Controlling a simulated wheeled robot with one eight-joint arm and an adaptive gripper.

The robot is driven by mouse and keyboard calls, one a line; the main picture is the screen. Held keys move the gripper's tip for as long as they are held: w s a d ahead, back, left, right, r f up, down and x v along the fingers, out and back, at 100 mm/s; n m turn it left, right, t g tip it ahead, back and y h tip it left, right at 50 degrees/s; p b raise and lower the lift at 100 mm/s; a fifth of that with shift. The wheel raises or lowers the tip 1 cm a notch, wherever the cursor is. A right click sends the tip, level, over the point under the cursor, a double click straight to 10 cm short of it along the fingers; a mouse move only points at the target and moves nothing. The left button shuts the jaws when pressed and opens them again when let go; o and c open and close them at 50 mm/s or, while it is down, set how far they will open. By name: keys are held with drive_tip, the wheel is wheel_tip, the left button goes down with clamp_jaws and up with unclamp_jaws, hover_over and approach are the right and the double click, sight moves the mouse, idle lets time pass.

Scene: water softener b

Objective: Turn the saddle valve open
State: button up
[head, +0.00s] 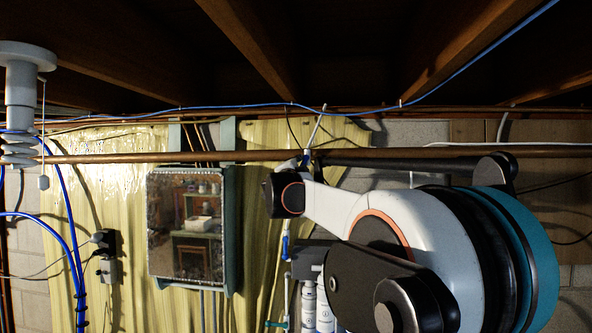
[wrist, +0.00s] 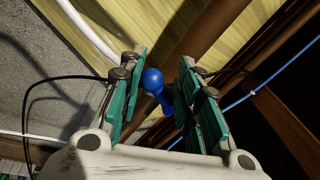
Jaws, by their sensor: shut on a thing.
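The saddle valve's blue handle (wrist: 152,80) shows in the wrist view, with a rounded knob and a narrower blue part below it. It sits between the two teal-padded fingers of my gripper (wrist: 161,62), which is shut on it. A brown copper pipe (wrist: 212,45) runs diagonally just behind the handle. In the head view, a small blue part of the valve (head: 307,153) shows at the copper pipe (head: 230,157), beside the end of my arm. My arm hides most of the gripper there, and the valve's body is largely hidden in both views.
A mirrored cabinet (head: 187,225) hangs on the wall left of my arm. A blue cable (head: 345,111) runs along the wooden joists (head: 245,40) above. A white tube (wrist: 88,32) passes left of the fingers.

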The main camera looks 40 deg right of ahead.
drive_tip(key=shift+s+d+r, duration=0.15)
drive_tip(key=shift+d, duration=0.1)
idle(0.4)
drive_tip(key=o, duration=1)
drive_tip(key=shift+d, duration=0.1)
drive_tip(key=o, duration=0.4)
drive_tip(key=shift+s+d, duration=0.45)
drive_tip(key=shift+w+a, duration=0.35)
drive_tip(key=shift+a, duration=0.15)
drive_tip(key=v, duration=0.7)
drive_tip(key=shift+s, duration=0.25)
drive_tip(key=shift+a, duration=0.1)
